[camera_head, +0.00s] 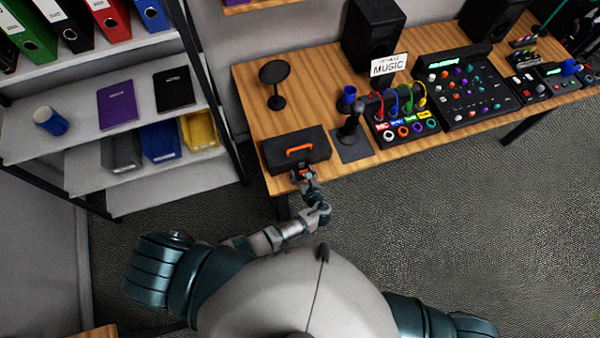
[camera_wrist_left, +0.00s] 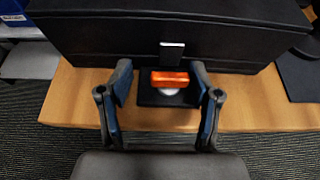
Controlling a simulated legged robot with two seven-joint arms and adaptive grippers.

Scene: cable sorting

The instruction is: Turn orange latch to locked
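The black case (camera_head: 312,143) lies at the left front of the wooden table, with an orange handle (camera_head: 299,150) on its top. In the left wrist view the case (camera_wrist_left: 150,38) fills the upper part. The orange latch (camera_wrist_left: 170,79) sits on a dark plate at the case's front, below a small light metal piece. My left gripper (camera_head: 302,173) is at the case's front edge. In the left wrist view its two fingers (camera_wrist_left: 163,95) are apart, one on each side of the latch, with gaps between. My right gripper is not in view.
The wooden table (camera_head: 345,176) has a black stand (camera_head: 352,145) right of the case and a round dark disc on a stand (camera_head: 275,82) behind it. Mixer gear (camera_head: 402,122) stands farther right. A shelf (camera_head: 80,150) is at the left.

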